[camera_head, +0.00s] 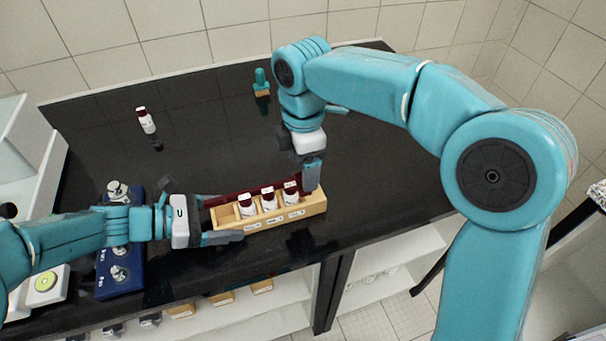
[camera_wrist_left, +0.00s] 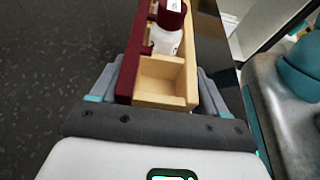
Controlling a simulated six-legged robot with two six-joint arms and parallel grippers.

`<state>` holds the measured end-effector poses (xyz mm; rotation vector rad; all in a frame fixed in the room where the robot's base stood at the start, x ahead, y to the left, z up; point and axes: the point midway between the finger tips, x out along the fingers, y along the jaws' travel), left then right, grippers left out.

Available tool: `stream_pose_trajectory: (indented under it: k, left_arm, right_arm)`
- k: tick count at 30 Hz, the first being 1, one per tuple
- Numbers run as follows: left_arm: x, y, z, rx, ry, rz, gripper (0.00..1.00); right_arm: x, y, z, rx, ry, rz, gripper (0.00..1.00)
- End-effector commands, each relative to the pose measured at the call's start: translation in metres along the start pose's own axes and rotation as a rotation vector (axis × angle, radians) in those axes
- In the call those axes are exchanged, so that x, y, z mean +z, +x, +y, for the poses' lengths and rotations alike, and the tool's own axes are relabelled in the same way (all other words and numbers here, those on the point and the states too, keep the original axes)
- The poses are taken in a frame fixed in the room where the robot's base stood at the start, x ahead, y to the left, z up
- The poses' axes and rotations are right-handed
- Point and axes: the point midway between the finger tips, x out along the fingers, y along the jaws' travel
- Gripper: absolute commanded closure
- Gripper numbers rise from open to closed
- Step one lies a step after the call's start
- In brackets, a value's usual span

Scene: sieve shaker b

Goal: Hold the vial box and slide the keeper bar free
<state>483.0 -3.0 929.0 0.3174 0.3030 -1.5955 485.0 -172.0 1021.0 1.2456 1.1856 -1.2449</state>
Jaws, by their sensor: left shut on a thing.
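The vial box (camera_head: 270,221) is a pale wooden tray near the table's front edge, holding several white vials (camera_head: 268,199) with dark red caps. The dark red keeper bar (camera_head: 225,198) runs along its back side. My left gripper (camera_head: 216,219) is shut on the box's left end. In the left wrist view, its fingers lie on either side of the box (camera_wrist_left: 165,85), with the keeper bar (camera_wrist_left: 130,65) along the left side; the nearest compartment is empty. My right gripper (camera_head: 311,176) points down at the box's right rear corner, by the bar's end; its finger gap is hidden.
A lone capped vial (camera_head: 146,121) and a teal-handled item (camera_head: 261,83) stand farther back. The dark table (camera_head: 205,120) is clear around them.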

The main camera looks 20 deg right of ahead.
Motion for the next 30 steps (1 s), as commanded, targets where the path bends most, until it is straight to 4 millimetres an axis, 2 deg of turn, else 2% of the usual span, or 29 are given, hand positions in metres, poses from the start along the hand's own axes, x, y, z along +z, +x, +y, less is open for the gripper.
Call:
stream_pose_trajectory:
  k: [3, 6, 17, 20, 24, 27, 30]
  left_arm:
    - [0.0, 0.0, 0.0, 0.001, 0.0, 0.0, 0.7]
    - [0.0, 0.0, 0.0, 0.001, 0.0, 0.0, 0.7]
    - [0.0, 0.0, 0.0, 0.001, 0.0, 0.0, 0.7]
    - [0.0, 0.0, 0.0, 0.001, 0.0, 0.0, 0.7]
    - [0.0, 0.0, 0.0, 0.001, 0.0, 0.0, 0.7]
    - [0.0, 0.0, 0.0, 0.001, 0.0, 0.0, 0.7]
    - [0.0, 0.0, 0.0, 0.001, 0.0, 0.0, 0.7]
  right_arm:
    - [0.0, 0.02, -0.001, -0.003, -0.001, 0.0, 0.24]
    - [0.0, 0.031, 0.0, -0.002, -0.001, 0.0, 0.24]
    - [0.0, 0.037, 0.0, 0.0, -0.002, 0.001, 0.24]
    - [0.0, 0.037, 0.0, 0.0, -0.002, 0.001, 0.54]
    - [0.0, 0.037, 0.0, 0.0, -0.002, 0.001, 0.99]
    - [0.002, 0.037, 0.0, 0.0, -0.001, 0.001, 1.0]
    - [0.012, 0.037, 0.0, 0.0, 0.002, 0.0, 1.0]
